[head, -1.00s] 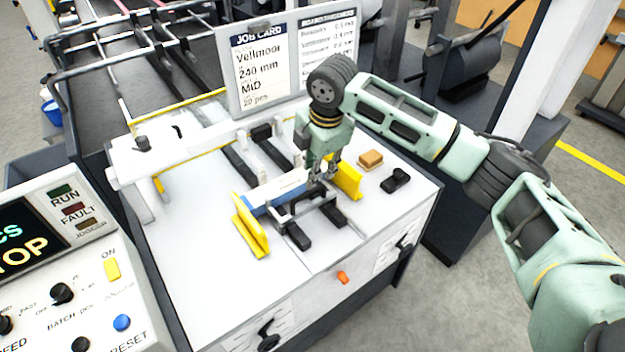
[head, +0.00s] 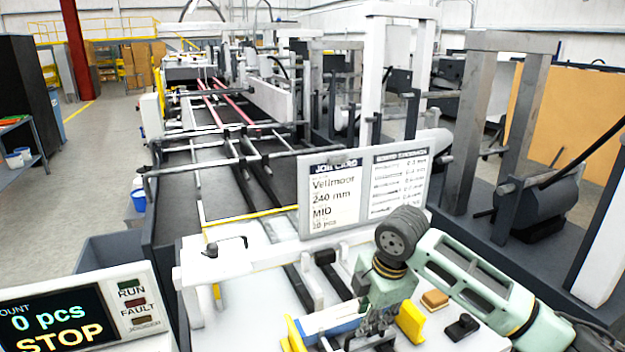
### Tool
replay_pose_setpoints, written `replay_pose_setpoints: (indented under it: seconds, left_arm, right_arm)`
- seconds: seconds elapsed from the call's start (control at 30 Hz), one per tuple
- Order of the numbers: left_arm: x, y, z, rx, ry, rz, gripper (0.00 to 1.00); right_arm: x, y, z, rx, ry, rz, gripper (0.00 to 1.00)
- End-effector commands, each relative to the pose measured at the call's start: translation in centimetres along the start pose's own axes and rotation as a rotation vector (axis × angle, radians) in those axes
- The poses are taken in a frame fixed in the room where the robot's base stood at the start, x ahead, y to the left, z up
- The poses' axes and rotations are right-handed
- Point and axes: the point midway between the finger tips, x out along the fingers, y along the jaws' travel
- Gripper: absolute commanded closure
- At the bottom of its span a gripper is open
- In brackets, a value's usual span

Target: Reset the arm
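My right arm comes in from the lower right of the head view. Its gripper (head: 377,328) points down at the white feeder table (head: 245,290), between two yellow guides, near the right yellow guide (head: 410,322). A blue-and-white piece (head: 335,322) lies just left of the gripper. The fingertips are small and partly lost against dark parts, so I cannot tell whether they are open or whether they touch anything. My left arm and gripper are not in view.
A job card board (head: 335,200) stands behind the gripper. A control panel (head: 75,312) reading "0 pcs STOP" is at lower left. A tan block (head: 435,299) and a black clip-like part (head: 462,327) lie right of the gripper. The long machine (head: 215,175) stretches away behind.

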Motion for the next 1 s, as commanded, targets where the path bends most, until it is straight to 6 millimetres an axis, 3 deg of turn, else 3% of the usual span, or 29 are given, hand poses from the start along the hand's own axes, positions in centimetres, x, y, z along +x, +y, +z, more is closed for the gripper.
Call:
replay_pose_setpoints:
  seconds: [0.03,0.2,0.43,0.57,0.7,1.0]
  left_arm:
    - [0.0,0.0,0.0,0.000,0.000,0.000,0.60]
    - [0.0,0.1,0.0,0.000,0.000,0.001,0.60]
    - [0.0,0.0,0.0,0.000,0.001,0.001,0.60]
    - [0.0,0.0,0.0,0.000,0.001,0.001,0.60]
    - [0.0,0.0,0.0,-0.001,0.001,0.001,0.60]
    - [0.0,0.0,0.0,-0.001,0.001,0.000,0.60]
  right_arm:
    - [2.2,-1.6,-2.0,0.023,0.029,-0.006,0.72]
    - [7.0,-6.1,-7.3,0.197,0.116,0.026,0.72]
    - [10.4,-12.7,-11.2,0.562,0.217,0.063,0.72]
    - [11.3,-16.9,-11.4,0.822,0.239,0.076,0.72]
    - [11.6,-21.6,-10.0,1.101,0.217,0.092,0.72]
    - [11.1,-28.9,-6.5,1.470,0.113,0.126,0.72]
